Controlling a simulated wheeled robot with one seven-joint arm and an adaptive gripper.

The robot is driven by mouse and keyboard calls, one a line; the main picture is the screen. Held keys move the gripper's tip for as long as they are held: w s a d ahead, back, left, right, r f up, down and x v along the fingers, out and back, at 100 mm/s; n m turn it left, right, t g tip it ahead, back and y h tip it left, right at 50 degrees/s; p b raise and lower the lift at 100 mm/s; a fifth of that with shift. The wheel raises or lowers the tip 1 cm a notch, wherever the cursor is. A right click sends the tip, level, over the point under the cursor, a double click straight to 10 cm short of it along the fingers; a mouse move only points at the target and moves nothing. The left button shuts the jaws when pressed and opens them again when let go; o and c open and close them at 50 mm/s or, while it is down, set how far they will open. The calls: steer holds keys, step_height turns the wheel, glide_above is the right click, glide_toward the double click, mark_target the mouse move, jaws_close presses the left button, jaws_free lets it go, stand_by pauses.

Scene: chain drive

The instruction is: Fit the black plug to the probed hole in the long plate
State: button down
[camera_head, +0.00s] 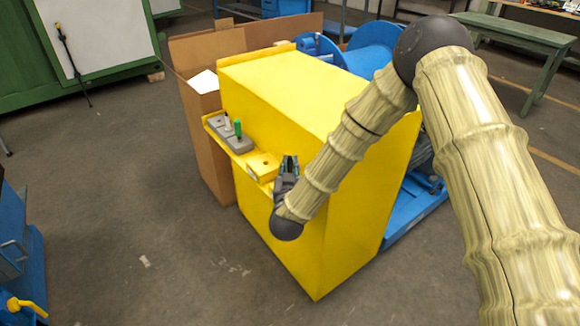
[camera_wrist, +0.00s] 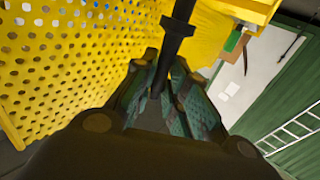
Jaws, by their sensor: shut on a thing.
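My gripper (camera_head: 289,164) is in front of the yellow housing, close to the right end of its narrow ledge. In the wrist view its fingers (camera_wrist: 170,85) are shut on the black plug (camera_wrist: 179,27), a dark rod with a wider collar that sticks out beyond the fingertips. In the head view the plug cannot be made out against the dark fingers. A grey block (camera_head: 223,126) on the ledge carries a green peg (camera_head: 238,128) and a pale peg (camera_head: 228,122). A yellow block (camera_head: 263,163) with a dark hole sits beside my gripper. I cannot tell which part is the long plate.
The yellow housing (camera_head: 300,90) stands right behind my gripper; a perforated yellow panel (camera_wrist: 70,60) fills the left of the wrist view. A brown carton (camera_head: 205,140) stands at its left. Blue machinery (camera_head: 375,42) lies behind. The floor in front is clear.

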steer(key=shift+f+b, duration=1)
steer(key=shift+f, duration=0.8)
steer(key=c, duration=1.3)
jaws_free()
steer(key=shift+c, duration=0.2)
steer(key=s, duration=1.2)
steer(key=shift+a, duration=0.25)
